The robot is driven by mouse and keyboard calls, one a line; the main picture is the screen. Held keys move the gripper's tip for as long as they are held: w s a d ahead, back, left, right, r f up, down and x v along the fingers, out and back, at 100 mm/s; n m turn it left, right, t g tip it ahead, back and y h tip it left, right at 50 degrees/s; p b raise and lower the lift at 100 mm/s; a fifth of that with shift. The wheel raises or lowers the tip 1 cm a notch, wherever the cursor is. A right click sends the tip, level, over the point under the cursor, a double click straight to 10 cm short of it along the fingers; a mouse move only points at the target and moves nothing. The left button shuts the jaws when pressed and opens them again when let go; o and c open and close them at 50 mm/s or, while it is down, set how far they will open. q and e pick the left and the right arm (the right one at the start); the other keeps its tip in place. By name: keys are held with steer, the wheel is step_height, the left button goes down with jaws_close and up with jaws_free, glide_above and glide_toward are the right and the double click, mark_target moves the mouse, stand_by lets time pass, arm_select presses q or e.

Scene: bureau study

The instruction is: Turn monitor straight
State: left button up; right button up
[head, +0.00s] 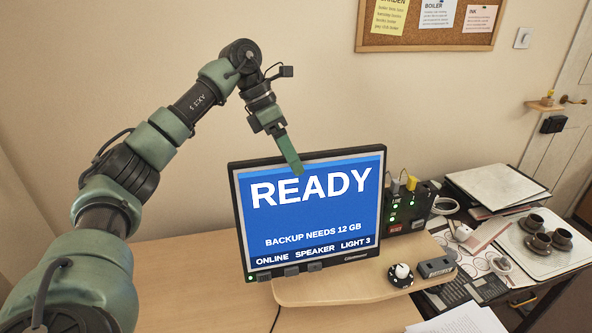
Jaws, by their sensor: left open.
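The monitor (310,222) stands on the wooden desk, its lit blue screen facing me and reading READY. Its top and bottom edges rise toward the right in the picture. My left gripper (296,168) is open, with its green fingers pointing down. The fingertips overlap the upper middle of the screen, just below the top edge. I cannot tell whether they touch the monitor. The monitor's stand is hidden. My right gripper is not in view.
A black box with green lights (408,208) stands close to the monitor's right side. A tray (566,262) with cups is at right. The desk (190,270) left of the monitor is clear.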

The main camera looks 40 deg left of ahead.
arm_select(q)
steer(key=shift+v, duration=1.75)
